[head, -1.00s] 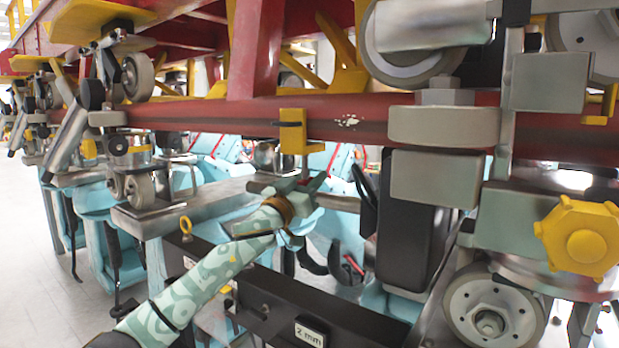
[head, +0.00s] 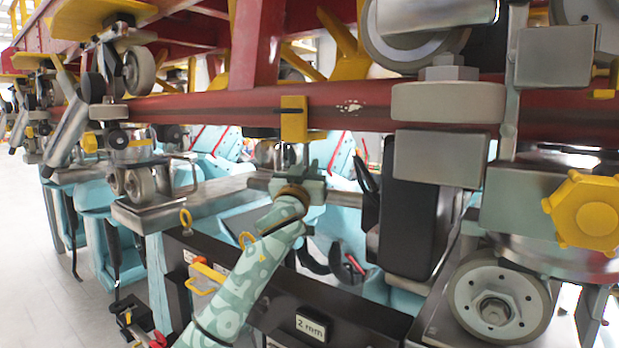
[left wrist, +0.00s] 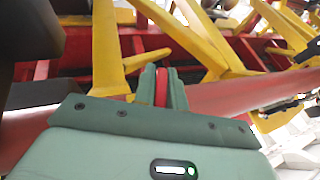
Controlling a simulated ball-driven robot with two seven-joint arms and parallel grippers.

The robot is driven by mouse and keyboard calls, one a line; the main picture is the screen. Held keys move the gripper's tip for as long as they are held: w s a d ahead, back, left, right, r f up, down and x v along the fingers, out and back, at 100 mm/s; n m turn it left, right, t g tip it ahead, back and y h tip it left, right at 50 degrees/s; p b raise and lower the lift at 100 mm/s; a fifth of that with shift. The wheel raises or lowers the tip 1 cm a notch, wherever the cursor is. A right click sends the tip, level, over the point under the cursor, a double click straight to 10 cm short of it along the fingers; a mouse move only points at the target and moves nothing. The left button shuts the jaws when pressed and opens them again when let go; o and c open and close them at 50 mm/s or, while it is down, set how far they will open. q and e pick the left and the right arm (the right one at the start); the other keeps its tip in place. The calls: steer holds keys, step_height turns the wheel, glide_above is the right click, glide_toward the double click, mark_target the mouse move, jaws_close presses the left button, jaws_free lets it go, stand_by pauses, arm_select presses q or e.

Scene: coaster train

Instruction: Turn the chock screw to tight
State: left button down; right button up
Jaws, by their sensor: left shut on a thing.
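The yellow chock (head: 293,118) sits clamped around the red tube rail, a little left of the middle in the head view. My left gripper (head: 297,162) points up just below it. In the left wrist view the fingers (left wrist: 161,78) are close together on a narrow upright red piece (left wrist: 161,87), which looks like the handle of the chock screw. The screw's shank and its seat in the chock are hidden by the fingers, so I cannot tell how tight it is. My right gripper is not in view.
The red rail (head: 400,112) runs across just above my left gripper. Large wheels (head: 497,308) and a yellow knob (head: 587,212) stand at the right. A dark beam with a "2 mm" plate (head: 311,328) lies below my left arm.

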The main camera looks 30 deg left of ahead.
arm_select(q)
steer(key=shift+s+a+r+n+g+y+b, duration=0.2)
steer(key=shift+n+g+y+b, duration=0.6)
steer(key=shift+n+g+y, duration=2.15)
steer(key=shift+s+a+f+n+g+y+b, duration=0.25)
steer(key=shift+n+g+y+b, duration=0.6)
steer(key=shift+n+g+y, duration=2.05)
steer(key=shift+s+a+r+n+g+y+b, duration=0.2)
steer(key=shift+n+g+y+b, duration=0.8)
steer(key=shift+g+y, duration=2.25)
steer(key=shift+s+d+n+g+h, duration=0.15)
steer(key=shift+n+g+h, duration=0.1)
steer(key=shift+g+h, duration=0.75)
steer(key=c, duration=1.5)
jaws_free()
steer(key=b+v, duration=0.3)
steer(key=v, duration=0.9)
